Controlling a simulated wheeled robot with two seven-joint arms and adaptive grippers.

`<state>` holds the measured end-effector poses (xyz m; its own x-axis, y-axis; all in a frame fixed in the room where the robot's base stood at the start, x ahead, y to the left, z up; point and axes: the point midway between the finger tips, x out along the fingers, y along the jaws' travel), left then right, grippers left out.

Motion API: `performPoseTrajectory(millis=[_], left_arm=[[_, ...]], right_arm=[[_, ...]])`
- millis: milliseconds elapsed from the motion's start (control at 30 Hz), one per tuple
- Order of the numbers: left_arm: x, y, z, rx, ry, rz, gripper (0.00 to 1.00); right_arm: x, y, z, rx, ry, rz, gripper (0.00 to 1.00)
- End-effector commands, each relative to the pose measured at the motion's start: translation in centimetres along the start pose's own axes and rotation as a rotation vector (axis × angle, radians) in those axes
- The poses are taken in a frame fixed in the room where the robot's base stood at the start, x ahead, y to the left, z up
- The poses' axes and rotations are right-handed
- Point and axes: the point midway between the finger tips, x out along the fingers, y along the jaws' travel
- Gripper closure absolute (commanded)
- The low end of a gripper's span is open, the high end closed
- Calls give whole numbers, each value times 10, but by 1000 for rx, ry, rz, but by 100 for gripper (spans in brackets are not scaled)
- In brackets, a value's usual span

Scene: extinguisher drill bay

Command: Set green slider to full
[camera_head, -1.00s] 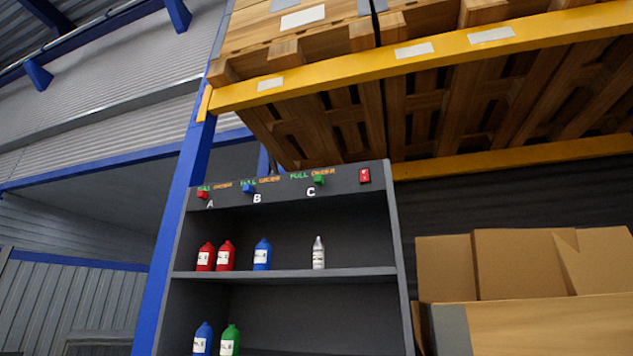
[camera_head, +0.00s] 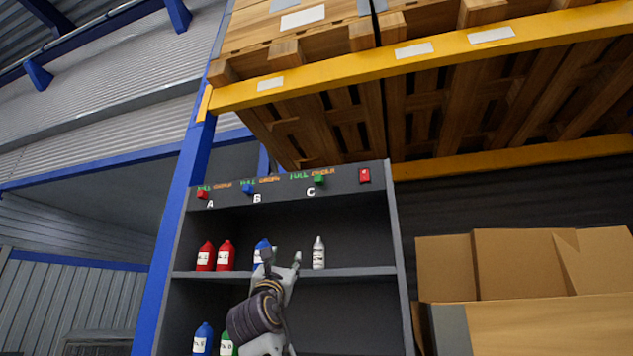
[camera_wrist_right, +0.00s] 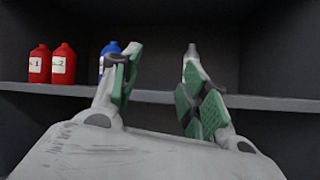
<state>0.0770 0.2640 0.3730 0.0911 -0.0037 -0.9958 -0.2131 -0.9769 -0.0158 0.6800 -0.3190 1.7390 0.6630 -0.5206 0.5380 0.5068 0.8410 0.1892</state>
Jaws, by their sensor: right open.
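The green slider (camera_head: 319,180) sits on the top panel of the dark shelf unit, above the letter C, under the ORDER end of its FULL–ORDER label (camera_head: 312,174). The red slider (camera_head: 202,194) is above A and the blue slider (camera_head: 248,188) above B. My right gripper (camera_head: 283,254) is raised in front of the upper shelf, below the panel and apart from the green slider. Its two fingers are spread and empty, as the right wrist view (camera_wrist_right: 155,85) also shows. It partly covers a blue bottle (camera_head: 262,245). My left gripper is not in view.
The upper shelf (camera_head: 350,272) also holds two red bottles (camera_head: 215,257) and a white bottle (camera_head: 318,253). Blue and green bottles stand below. A red switch (camera_head: 365,175) is right of the green slider. Cardboard boxes (camera_head: 525,265) are at right.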

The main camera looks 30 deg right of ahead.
Motion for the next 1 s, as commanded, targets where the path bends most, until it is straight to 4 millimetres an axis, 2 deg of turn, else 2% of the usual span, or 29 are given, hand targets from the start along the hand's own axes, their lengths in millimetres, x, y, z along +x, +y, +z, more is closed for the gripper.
performPoseTrajectory(millis=[33,300,400,500,667,1000], left_arm=[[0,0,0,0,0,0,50],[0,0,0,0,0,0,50],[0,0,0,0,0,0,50],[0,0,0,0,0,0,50],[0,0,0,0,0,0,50],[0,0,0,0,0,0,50]], right_arm=[[4,-2,19,-31,-28,-9,55],[19,-15,108,-217,-157,-69,55],[22,-19,135,-273,-193,-91,55],[23,-23,153,-315,-217,-110,55],[24,-25,165,-344,-232,-122,55],[24,-25,166,-344,-233,-122,55]])
